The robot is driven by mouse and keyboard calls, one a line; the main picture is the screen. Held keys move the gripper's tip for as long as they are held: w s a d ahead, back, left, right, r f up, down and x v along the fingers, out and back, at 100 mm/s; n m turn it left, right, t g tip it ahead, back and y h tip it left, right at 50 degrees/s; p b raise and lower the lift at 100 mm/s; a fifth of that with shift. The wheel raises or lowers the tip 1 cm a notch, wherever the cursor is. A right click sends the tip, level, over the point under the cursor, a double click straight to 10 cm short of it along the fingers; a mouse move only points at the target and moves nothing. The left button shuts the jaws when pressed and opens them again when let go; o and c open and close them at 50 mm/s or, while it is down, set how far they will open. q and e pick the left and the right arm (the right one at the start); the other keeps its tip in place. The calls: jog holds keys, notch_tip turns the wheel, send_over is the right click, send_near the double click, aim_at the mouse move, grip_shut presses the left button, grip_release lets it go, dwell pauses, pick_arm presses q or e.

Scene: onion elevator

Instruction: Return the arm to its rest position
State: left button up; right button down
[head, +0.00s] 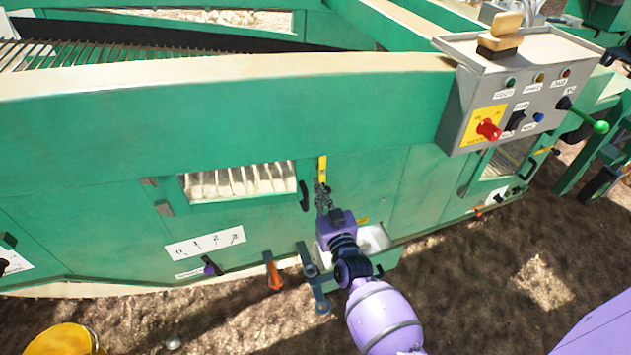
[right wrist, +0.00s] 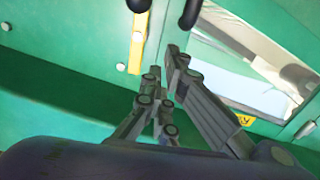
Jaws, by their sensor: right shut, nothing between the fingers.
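My right arm reaches up from the bottom of the head view to the green machine side (head: 110,225). My right gripper (head: 322,190) is shut and empty, just below a yellow strip (head: 322,168) on the panel. In the right wrist view the gripper's fingers (right wrist: 165,75) point at the green panel, beside the yellow strip (right wrist: 138,45) with a black knob (right wrist: 138,5) at its top. I cannot tell whether the fingertips touch the panel. My left gripper is not in view.
A grey control box (head: 500,95) with a red knob (head: 488,129) and a green-tipped lever (head: 598,127) stands at upper right. An orange-red handle (head: 274,275) and dark lever (head: 318,290) jut out left of my arm. A yellow round object (head: 62,340) lies bottom left. Bare soil (head: 470,310) is open at lower right.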

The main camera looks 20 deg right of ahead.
jog(key=s+a+f+g, duration=0.1)
jog(key=s+f+g, duration=0.35)
jog(key=s, duration=1.25)
jog(key=s+f+n+g+y, duration=0.1)
jog(key=s+f+g, duration=0.3)
jog(key=s, duration=1.3)
jog(key=s+a+f+g, duration=0.1)
jog(key=s+f+g, duration=0.35)
jog(key=s, duration=1.25)
pick_arm(q)
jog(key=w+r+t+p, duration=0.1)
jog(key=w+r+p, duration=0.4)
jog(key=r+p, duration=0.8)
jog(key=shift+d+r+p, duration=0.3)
jog(key=shift+p, duration=0.05)
pick_arm(e)
jog(key=w+r+t, duration=0.3)
jog(key=w+r, duration=0.2)
jog(key=r, duration=0.6)
jog(key=shift+w+a+r+t, duration=0.25)
jog(key=shift+w+t, duration=0.05)
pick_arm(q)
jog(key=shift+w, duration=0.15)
